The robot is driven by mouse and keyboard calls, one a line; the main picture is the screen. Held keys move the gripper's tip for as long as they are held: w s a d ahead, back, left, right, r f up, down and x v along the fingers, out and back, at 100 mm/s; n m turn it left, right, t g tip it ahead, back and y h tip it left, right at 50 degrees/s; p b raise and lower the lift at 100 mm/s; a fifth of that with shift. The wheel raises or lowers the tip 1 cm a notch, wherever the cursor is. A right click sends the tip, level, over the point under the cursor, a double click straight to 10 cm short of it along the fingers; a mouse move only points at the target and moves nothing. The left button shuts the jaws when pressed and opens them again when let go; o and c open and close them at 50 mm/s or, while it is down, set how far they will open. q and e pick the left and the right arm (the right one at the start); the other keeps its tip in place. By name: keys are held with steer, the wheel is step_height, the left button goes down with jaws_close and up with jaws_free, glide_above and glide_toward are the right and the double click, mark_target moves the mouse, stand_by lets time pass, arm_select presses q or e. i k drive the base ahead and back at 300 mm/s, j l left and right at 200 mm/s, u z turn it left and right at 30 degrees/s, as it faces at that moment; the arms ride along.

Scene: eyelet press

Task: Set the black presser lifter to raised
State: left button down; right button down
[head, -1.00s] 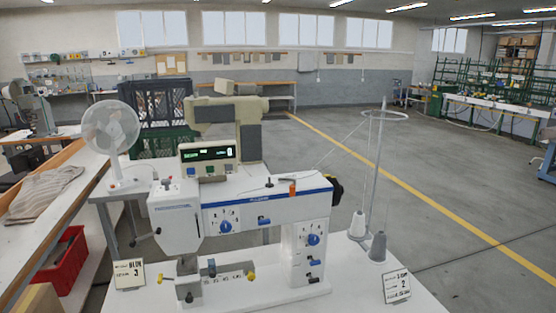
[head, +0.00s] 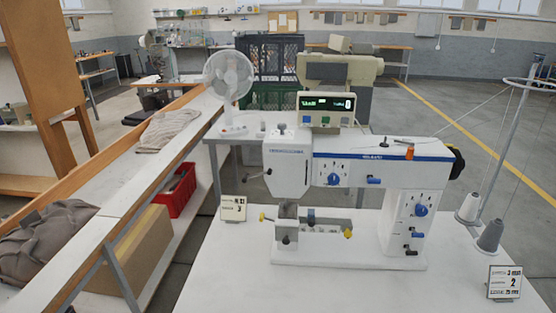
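A white sewing-type machine with a blue stripe (head: 385,156) stands on a white table (head: 240,285). A thin dark lever (head: 254,177) sticks out from the left side of its head (head: 289,170) and tilts slightly down to its tip; it looks like the presser lifter. A small dark lever (head: 411,253) also sits low on the machine's right column (head: 404,215). I cannot tell the lifter's setting for sure. Neither of my grippers is in view.
Blue knobs and levers (head: 420,210) sit on the machine. Number cards stand left (head: 233,208) and right (head: 504,282). Thread cones (head: 489,237) and a thread stand (head: 507,140) are at right. A white fan (head: 229,75) stands behind. A long bench (head: 120,200) runs along the left.

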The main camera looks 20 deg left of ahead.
mark_target(246, 175)
steer(key=j, duration=0.6)
steer(key=k+j, duration=0.15)
steer(key=j, duration=1)
steer(key=k+u, duration=0.05)
